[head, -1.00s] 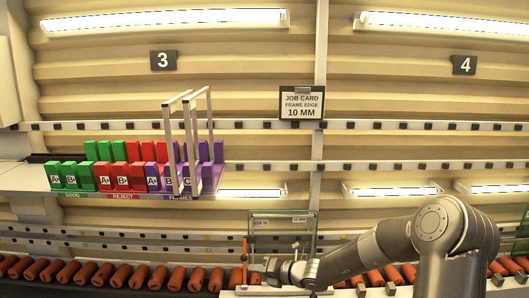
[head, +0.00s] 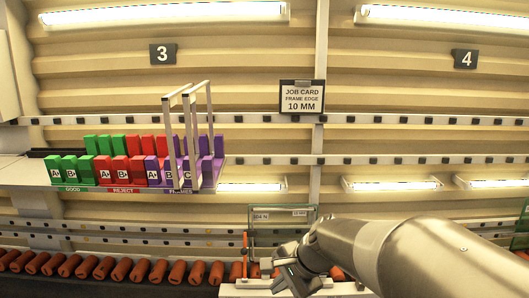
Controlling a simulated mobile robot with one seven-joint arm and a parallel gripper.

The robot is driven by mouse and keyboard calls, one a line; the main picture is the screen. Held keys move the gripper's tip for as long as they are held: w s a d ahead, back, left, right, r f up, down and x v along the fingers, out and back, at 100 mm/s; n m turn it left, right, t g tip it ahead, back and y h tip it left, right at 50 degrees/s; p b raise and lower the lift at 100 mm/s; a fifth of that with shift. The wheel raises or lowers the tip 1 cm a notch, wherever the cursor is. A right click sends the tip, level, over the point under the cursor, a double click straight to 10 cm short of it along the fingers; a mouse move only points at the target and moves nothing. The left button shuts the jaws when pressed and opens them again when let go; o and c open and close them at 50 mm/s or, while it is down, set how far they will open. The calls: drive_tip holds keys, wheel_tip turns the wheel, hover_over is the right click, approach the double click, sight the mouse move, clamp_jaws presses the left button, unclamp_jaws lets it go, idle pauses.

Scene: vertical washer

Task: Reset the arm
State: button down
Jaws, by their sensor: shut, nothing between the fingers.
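My arm reaches in from the lower right. My gripper (head: 276,272) is at its end, low in the middle of the head view, shut and empty. It is just in front of a clear panel unit (head: 285,219) with a green edge and an orange upright post (head: 246,252) at its left. The arm and gripper hide part of this unit and its pale base (head: 240,291).
Orange rollers (head: 105,269) run along the bottom left. A shelf (head: 120,189) at left holds green, red and purple labelled blocks (head: 121,169) and two standing metal frames (head: 184,137). A job card (head: 302,98) reads "FRAME EDGE 10 MM". Open space lies above the arm.

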drive_tip(key=s+d+r+n+t+h, duration=0.2)
drive_tip(key=s+d+r+n+h, duration=0.3)
drive_tip(key=s+d+n, duration=0.6)
drive_tip(key=s+r, duration=0.2)
drive_tip(key=s, duration=0.1)
drive_tip(key=shift+d+r+t, duration=0.3)
drive_tip(key=shift+d+r, duration=0.05)
drive_tip(key=shift+d, duration=0.05)
